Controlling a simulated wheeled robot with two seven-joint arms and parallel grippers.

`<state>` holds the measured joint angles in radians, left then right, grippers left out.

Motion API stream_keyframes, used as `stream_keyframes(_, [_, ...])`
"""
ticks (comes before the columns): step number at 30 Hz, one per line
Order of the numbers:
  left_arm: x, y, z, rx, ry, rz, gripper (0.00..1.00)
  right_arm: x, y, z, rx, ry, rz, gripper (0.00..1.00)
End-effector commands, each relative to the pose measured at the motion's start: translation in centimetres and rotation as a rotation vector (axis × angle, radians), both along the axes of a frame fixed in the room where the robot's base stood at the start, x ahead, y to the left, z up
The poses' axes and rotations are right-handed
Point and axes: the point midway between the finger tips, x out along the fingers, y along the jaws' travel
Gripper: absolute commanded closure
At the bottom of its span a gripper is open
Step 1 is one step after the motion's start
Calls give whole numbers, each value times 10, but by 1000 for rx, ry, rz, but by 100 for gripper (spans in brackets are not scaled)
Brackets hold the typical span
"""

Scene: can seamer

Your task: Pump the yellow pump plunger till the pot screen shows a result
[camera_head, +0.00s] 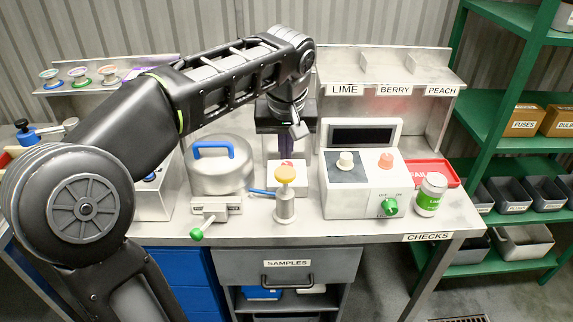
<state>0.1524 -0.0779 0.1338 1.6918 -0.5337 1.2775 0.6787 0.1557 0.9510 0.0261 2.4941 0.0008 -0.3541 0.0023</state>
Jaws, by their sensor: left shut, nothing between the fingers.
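A blue hose runs from the pump to the left, toward a silver pot (219,171) with a blue handle. A small panel (217,206) with a green-tipped lever sits in front of the pot; any reading there is too small to tell. My left gripper (299,131) points down, shut and empty, above and behind the plunger in the picture, apart from it. My right gripper is not in view.
Right of the pump stands a white console (362,185) with a dark, blank screen (362,134), knobs and buttons. A green-labelled jar (431,194) and a red FAIL tray (436,172) are beside it. A dark purple-banded device stands behind my gripper. Green shelves (505,140) stand at the right.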

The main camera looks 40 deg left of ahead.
Motion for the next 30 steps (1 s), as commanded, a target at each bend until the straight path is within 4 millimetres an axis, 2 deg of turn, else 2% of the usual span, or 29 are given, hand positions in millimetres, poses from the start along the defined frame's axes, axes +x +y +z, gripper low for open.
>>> stream_keyframes(3, [-4,-4,19,0,-3,-2,100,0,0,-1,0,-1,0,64])
stream_keyframes(9, [-8,-7,34,-1,-2,-2,100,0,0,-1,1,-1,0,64])
stream_keyframes(30, [-8,-7,35,0,-1,0,100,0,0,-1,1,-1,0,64])
